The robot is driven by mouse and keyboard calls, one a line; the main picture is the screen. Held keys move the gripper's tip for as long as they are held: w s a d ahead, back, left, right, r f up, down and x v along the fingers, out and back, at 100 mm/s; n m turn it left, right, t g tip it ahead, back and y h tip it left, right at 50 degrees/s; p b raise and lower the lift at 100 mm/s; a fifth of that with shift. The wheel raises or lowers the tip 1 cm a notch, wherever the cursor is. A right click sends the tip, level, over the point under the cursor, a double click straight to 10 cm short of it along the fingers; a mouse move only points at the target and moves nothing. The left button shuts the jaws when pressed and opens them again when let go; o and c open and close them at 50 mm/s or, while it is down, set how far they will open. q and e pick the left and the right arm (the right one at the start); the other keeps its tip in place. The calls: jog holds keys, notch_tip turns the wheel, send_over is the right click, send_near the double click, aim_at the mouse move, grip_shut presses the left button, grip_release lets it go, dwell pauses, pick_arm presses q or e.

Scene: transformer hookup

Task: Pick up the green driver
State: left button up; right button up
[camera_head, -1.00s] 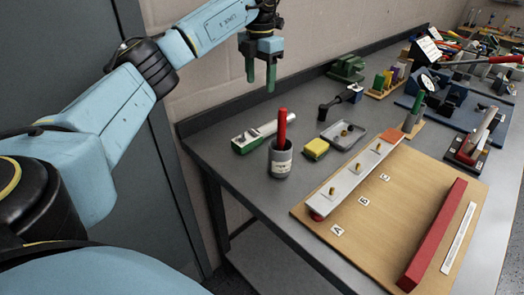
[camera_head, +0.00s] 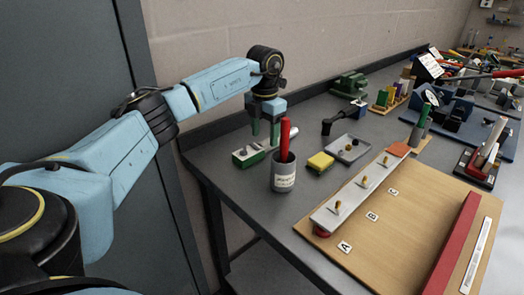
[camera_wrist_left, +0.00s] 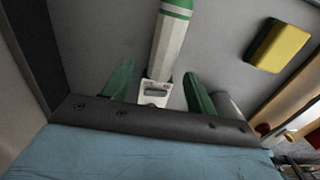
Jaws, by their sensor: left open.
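In the left wrist view the tool (camera_wrist_left: 167,45) is a long white body with green bands and a pale slotted end. My left gripper (camera_wrist_left: 158,76) is open, with one green finger on each side of the tool's end. I cannot tell whether the fingers touch it. A slim green handle (camera_head: 424,114) also stands upright farther right. My right gripper is not in view.
A grey cup (camera_head: 284,175) holding a red handle (camera_head: 285,137) stands just in front of my left gripper. A yellow sponge (camera_head: 321,161), a grey tray (camera_head: 349,148) and a wooden board (camera_head: 400,222) lie to the right. The wall is close behind.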

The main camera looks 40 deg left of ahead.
pick_arm(q)
jog(key=shift+d+f, duration=0.1)
jog(key=shift+f, duration=1.35)
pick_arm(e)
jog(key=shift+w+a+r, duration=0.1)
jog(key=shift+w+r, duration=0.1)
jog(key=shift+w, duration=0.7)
pick_arm(q)
jog(key=shift+c, duration=0.5)
jog(key=shift+r, duration=0.1)
jog(key=c, duration=1.1)
